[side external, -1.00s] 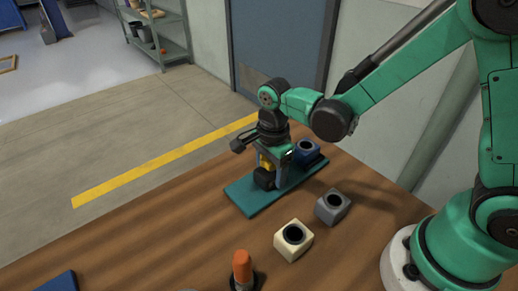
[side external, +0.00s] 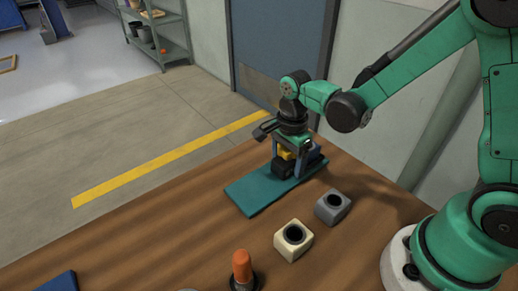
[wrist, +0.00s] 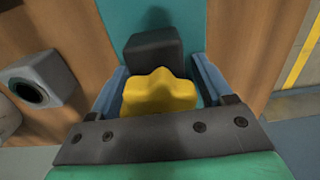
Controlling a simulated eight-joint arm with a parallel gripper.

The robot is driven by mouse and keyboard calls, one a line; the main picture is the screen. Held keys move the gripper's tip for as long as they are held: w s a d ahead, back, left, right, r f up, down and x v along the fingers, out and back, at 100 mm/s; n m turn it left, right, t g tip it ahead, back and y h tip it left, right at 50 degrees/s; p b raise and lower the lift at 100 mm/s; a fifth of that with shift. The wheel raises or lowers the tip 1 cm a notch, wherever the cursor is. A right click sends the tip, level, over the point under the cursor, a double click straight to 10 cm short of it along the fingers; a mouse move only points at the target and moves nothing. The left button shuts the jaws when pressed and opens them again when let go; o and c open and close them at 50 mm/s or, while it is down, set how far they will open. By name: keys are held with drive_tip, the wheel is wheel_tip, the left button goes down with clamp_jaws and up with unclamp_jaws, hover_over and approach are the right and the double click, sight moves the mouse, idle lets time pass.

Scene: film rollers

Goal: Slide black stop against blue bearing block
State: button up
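The black stop (side external: 281,169) is a dark block with a yellow part (side external: 287,154) on it. It stands on the teal strip (side external: 252,193). In the wrist view, the stop (wrist: 153,55) and its yellow part (wrist: 160,94) lie between my gripper's blue-grey fingers. My gripper (side external: 290,163) is low over the strip, with its fingers closed on the stop's sides. The blue bearing block (side external: 316,161) sits at the strip's far right end, largely hidden behind my gripper. I cannot tell whether stop and block touch.
A grey block (side external: 334,207) and a cream block (side external: 293,241), each with a dark bore, stand in front of the strip. An orange-topped piece (side external: 242,268) is at the table's front. A blue item (side external: 57,283) lies front left. The left half of the strip is clear.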

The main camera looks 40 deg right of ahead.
drive_tip(key=shift+o, duration=0.2)
drive_tip(key=shift+r, duration=2.8)
drive_tip(key=shift+s+r+n, duration=0.1)
drive_tip(key=shift+r+n, duration=0.1)
drive_tip(key=shift+n, duration=0.1)
drive_tip(key=s+r+n+t, duration=0.2)
drive_tip(key=r+n+t, duration=0.1)
drive_tip(key=n, duration=0.5)
drive_tip(key=s+d+r+n+t, duration=0.1)
drive_tip(key=s+r+n+t, duration=0.1)
drive_tip(key=n, duration=0.7)
drive_tip(key=shift+s+r+t, duration=0.3)
drive_tip(key=shift+r+t, duration=0.15)
drive_tip(key=shift+t, duration=0.65)
